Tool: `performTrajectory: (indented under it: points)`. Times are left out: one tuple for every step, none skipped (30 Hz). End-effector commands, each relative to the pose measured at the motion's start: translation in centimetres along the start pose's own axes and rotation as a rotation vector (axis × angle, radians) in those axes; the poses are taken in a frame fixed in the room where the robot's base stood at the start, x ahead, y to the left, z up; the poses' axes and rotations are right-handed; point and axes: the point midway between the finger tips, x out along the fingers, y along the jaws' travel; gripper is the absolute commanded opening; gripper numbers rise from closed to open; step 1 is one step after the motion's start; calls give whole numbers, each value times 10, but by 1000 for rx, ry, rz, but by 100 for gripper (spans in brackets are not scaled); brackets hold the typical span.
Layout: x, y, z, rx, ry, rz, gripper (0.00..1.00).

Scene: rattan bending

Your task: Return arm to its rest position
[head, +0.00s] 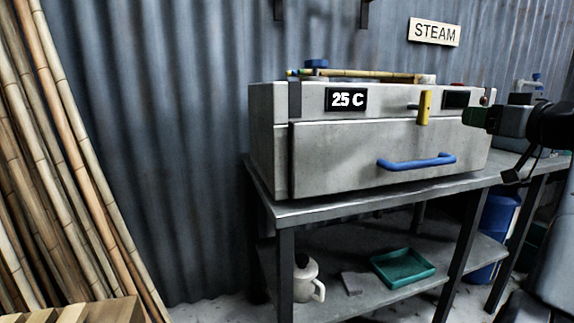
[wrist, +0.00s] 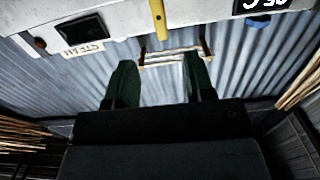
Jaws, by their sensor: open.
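My gripper (head: 476,117) is at the right edge of the head view, in front of the right end of a grey steam box (head: 340,155). In the wrist view my gripper (wrist: 158,63) has its two green fingers apart, with nothing between them. The steam box (wrist: 115,18) appears upside down along the top of that view. The box front has a "25 C" display (head: 346,99), a yellow lever (head: 425,108) and a blue handle (head: 417,162); its door looks shut. Part of my arm is cut off by the frame.
The box stands on a metal table (head: 330,208). Bamboo poles (head: 60,130) lean at the left. A blue barrel (head: 497,232) stands at the right. A STEAM sign (head: 434,32) hangs on the corrugated wall.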

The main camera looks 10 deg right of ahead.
Motion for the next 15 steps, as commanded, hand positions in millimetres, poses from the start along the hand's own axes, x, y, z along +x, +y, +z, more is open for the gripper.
performTrajectory:
  points:
    - [7,-8,-9,23,-24,-9,49]
    - [12,-13,-10,44,-47,-13,49]
    - [21,-22,-12,78,-84,-20,49]
    - [27,-30,-13,105,-117,-25,49]
    - [34,-39,-13,136,-155,-29,49]
    - [43,-54,-12,179,-214,-35,49]
    - [49,-66,-11,210,-260,-38,49]
    - [54,-79,-8,241,-310,-39,49]
    - [60,-97,-5,277,-378,-40,49]
    - [62,-110,-1,301,-428,-38,49]
    - [64,-124,2,320,-479,-37,49]
    - [64,-141,8,343,-546,-31,49]
    - [64,-155,11,356,-595,-27,49]
    - [62,-168,15,364,-645,-21,49]
    - [58,-185,20,372,-709,-12,49]
